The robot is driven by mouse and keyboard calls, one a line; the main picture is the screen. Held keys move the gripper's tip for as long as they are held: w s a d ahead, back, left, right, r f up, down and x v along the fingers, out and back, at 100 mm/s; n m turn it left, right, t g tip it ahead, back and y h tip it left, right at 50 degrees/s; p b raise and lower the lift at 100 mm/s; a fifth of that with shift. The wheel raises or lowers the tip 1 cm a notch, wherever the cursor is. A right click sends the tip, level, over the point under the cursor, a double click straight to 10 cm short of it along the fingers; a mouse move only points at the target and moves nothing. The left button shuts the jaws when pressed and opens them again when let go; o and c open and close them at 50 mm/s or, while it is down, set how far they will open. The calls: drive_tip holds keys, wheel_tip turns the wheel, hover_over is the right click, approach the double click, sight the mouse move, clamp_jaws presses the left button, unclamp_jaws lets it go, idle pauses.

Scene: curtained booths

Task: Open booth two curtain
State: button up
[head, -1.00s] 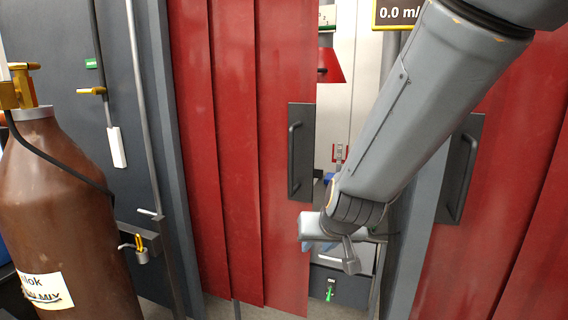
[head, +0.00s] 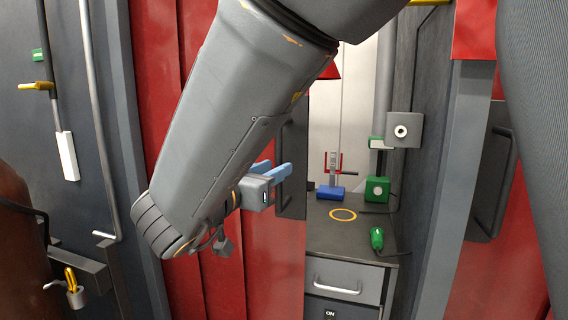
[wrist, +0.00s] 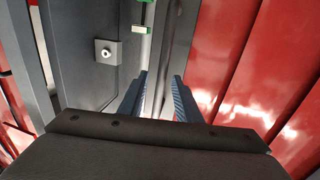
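The red curtain (head: 225,285) hangs in stiff vertical panels, partly behind my arm in the head view. At its right edge is a dark handle plate (head: 292,150) with an upright bar. The curtain stands partly open, with a gap to its right. My gripper (head: 278,168) has pale blue fingers and is just left of the bar, at the plate. In the wrist view my gripper (wrist: 160,75) has its fingers apart, with the curtain (wrist: 225,60) to their right. No booth number is readable now.
Inside the gap, a dark counter (head: 335,240) bears a blue block (head: 330,193) and a green box (head: 377,189). A grey post (head: 463,170) and another dark handle plate (head: 490,180) stand to the right. A brown cylinder (head: 20,250) is at the left edge.

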drive_tip(key=x, duration=0.7)
drive_tip(key=shift+w+p, duration=0.2)
drive_tip(key=shift+p, duration=0.1)
drive_tip(key=shift+a, duration=0.1)
clamp_jaws()
